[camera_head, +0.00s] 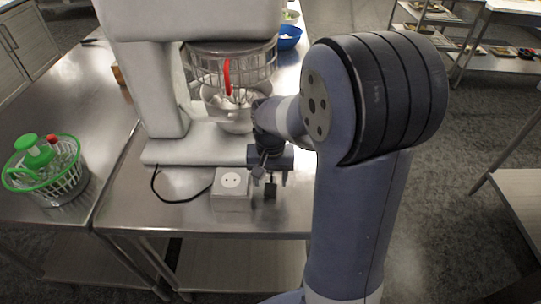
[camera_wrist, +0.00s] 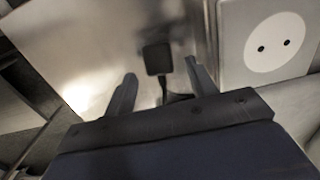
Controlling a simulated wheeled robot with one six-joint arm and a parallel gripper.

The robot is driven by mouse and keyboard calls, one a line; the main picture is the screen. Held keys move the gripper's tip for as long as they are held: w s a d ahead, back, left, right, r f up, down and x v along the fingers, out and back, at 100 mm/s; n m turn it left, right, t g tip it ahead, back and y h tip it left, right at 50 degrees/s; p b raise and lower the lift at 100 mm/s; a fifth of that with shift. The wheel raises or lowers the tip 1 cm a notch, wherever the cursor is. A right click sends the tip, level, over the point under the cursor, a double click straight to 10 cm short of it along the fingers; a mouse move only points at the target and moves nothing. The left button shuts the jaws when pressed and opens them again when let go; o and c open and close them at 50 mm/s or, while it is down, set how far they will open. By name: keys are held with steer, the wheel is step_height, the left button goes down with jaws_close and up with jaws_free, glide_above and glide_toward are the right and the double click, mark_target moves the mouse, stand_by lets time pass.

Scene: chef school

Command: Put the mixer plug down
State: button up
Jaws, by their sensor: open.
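The mixer plug (camera_head: 270,191) is a small dark block at the front of the steel table, just right of the white socket box (camera_head: 231,187). In the wrist view the plug (camera_wrist: 157,58) shows between and beyond the fingertips, with a short dark piece of cord below it. It seems to rest on the metal top; contact is hard to tell. My gripper (camera_head: 271,178) is open above the table beside the box. Its two fingers (camera_wrist: 160,72) stand apart with a gap around the plug. The mixer (camera_head: 190,90) stands behind, its black cord (camera_head: 165,198) looping toward the box.
The socket box also shows at the right of the wrist view (camera_wrist: 266,45), close to one finger. A green-lidded salad spinner (camera_head: 48,170) stands on the left counter. A blue bowl (camera_head: 289,37) is at the back. The table's front edge is close to my gripper.

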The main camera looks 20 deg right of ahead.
mark_target(271, 186)
step_height(271, 186, up, 10)
stand_by(0.3)
stand_by(0.4)
step_height(271, 186, down, 12)
steer(key=shift+f, duration=0.1)
stand_by(0.5)
stand_by(0.3)
